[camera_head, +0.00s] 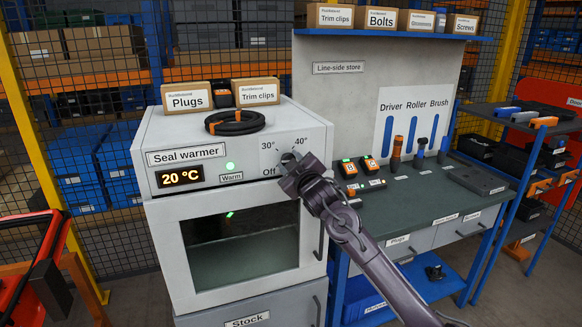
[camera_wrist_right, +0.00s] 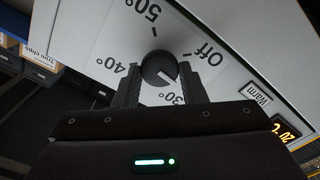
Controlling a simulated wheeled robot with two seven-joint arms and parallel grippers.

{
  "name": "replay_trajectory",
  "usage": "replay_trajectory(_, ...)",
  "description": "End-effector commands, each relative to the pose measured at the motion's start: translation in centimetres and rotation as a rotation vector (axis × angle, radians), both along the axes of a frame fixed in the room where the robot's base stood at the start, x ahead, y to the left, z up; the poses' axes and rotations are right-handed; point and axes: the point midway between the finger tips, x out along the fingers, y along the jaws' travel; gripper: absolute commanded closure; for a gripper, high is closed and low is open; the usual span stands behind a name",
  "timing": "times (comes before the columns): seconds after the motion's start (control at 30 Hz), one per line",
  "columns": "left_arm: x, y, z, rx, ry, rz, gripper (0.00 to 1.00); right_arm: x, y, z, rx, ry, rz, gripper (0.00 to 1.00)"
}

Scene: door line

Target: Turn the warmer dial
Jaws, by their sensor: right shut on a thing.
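The seal warmer (camera_head: 165,222) is a white cabinet with a dark glass door. Its display (camera_head: 180,177) reads 20 °C, and the lamp (camera_head: 230,166) by the Warm label is lit green. My right gripper (camera_head: 289,172) is at the dial on the panel's right side and largely hides it in the head view. In the wrist view the round dark dial (camera_wrist_right: 160,68) sits between the two fingers of my right gripper (camera_wrist_right: 163,85), which is shut on it. The dial's white mark points between Off and 30°. My left gripper is not in view.
A coiled black seal (camera_head: 235,122) and the Plugs (camera_head: 187,97) and Trim clips (camera_head: 257,92) boxes lie on top of the warmer. The workbench (camera_head: 425,205) with tools stands to the right. A yellow post (camera_head: 45,140) and red equipment (camera_head: 35,265) are at left.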

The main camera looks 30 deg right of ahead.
Motion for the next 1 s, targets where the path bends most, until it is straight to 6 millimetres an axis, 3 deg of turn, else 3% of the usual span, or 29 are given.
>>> replay_trajectory(0.6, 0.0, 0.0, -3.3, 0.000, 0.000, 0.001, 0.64, 0.0, 0.0, -0.6, -0.562, 0.140, 0.000, 0.85)
replay_trajectory(1.0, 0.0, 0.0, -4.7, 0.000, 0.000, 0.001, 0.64, 0.0, 0.1, -0.5, -0.801, 0.198, 0.000, 0.85)
